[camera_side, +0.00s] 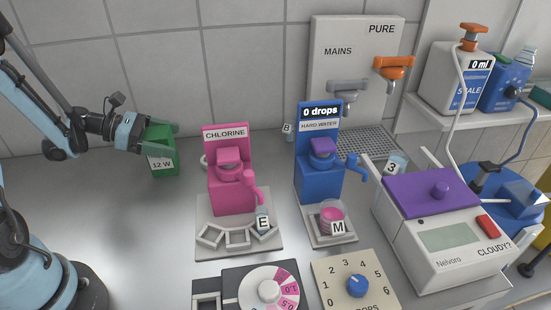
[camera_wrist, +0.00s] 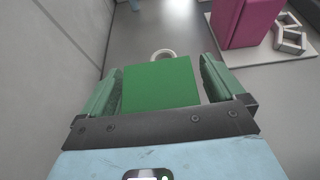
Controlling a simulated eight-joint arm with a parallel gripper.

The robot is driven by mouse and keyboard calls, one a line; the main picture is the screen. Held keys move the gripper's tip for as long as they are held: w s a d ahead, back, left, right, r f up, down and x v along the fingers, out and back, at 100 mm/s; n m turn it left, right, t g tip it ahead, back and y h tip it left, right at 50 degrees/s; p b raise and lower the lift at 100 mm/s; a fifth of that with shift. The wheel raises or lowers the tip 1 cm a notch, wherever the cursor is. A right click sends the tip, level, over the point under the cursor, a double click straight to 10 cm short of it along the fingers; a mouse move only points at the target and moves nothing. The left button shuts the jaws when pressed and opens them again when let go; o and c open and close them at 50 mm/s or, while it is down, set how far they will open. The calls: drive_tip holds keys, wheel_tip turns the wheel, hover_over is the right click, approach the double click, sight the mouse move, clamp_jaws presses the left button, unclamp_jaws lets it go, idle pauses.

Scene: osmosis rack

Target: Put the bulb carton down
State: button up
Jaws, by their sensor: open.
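The bulb carton (camera_side: 162,161) is a green box with a "12 W" label. It stands upright on the grey worktop at the left in the side view, near the back wall. My gripper (camera_side: 163,138) is around the top of the carton, with its green fingers on either side. In the wrist view the carton's green top (camera_wrist: 160,83) lies between the two fingers of my gripper (camera_wrist: 158,88). The fingers are open, with a narrow gap on each side of the carton. The carton's lower part is hidden in the wrist view.
A pink chlorine dispenser (camera_side: 231,180) on a light base stands right of the carton. A white ring (camera_wrist: 163,54) lies just beyond the carton. The blue hard-water dispenser (camera_side: 319,165) is farther right. The tiled wall (camera_side: 150,70) is close behind; worktop in front is clear.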

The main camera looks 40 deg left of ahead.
sight(145, 133)
drive_tip(key=v, duration=0.7)
drive_tip(key=shift+s+a+r, duration=0.15)
drive_tip(key=shift+s+r, duration=0.05)
drive_tip(key=d+r+m+g+y, duration=0.1)
drive_tip(key=d+r+m+g, duration=0.15)
drive_tip(key=d+m, duration=0.75)
drive_tip(key=d+r+m+g+y, duration=0.1)
drive_tip(key=d+r+m, duration=0.3)
drive_tip(key=d+m, duration=0.5)
drive_tip(key=s+m+y, duration=0.1)
drive_tip(key=m+y, duration=0.1)
drive_tip(key=s+f+m+y, duration=0.1)
drive_tip(key=m+y, duration=0.2)
drive_tip(key=s+f+m+t+y, duration=0.1)
drive_tip(key=m+y, duration=0.1)
drive_tip(key=m, duration=0.1)
drive_tip(key=shift+y, duration=0.3)
